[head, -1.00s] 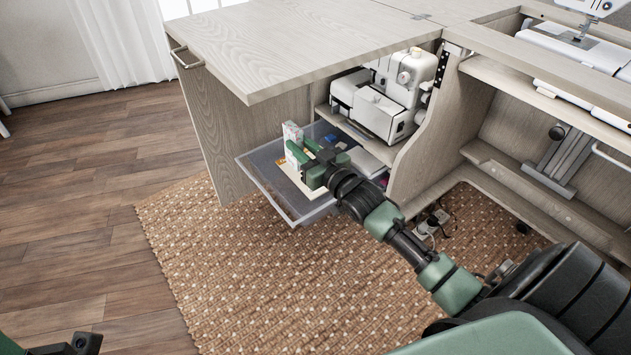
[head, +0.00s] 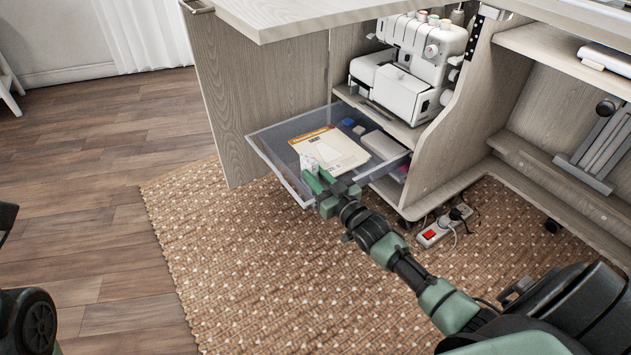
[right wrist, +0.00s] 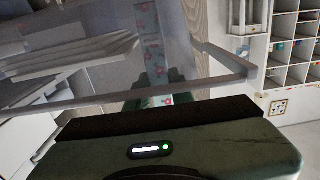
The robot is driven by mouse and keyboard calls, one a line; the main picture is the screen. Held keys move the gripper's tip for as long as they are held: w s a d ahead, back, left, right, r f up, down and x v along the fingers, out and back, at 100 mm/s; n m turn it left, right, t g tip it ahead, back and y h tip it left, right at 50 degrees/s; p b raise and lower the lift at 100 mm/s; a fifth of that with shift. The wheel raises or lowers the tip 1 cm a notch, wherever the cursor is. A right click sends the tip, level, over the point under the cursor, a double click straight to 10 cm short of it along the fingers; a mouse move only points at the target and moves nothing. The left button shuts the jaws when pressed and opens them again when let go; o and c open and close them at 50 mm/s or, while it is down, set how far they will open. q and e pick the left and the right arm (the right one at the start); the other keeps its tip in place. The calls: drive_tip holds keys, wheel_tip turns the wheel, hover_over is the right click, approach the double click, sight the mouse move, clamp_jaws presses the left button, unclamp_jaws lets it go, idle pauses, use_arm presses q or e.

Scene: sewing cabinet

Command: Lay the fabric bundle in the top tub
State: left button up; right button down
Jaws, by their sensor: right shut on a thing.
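The fabric bundle (head: 308,163) is pale with small pink flowers; in the head view only its top end shows above my right gripper. My right gripper (head: 319,181) is shut on it at the front wall of the clear pulled-out top tub (head: 268,157). I cannot tell whether the bundle touches the tub floor. In the right wrist view the flowered bundle (right wrist: 149,40) runs upward from the gripper, dim behind what looks like the tub's clear wall. At the lower left of the head view, dark parts of my left arm show, but not its fingers.
Paper pattern envelopes (head: 328,150), a grey box (head: 385,145) and small blue items lie in the tub. A white overlocker (head: 405,85) stands on the shelf above. The cabinet door (head: 222,110) stands open at left. A power strip (head: 435,230) lies on the rug.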

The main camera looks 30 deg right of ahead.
drive_tip(key=shift+f, duration=0.15)
drive_tip(key=c, duration=1.2)
unclamp_jaws()
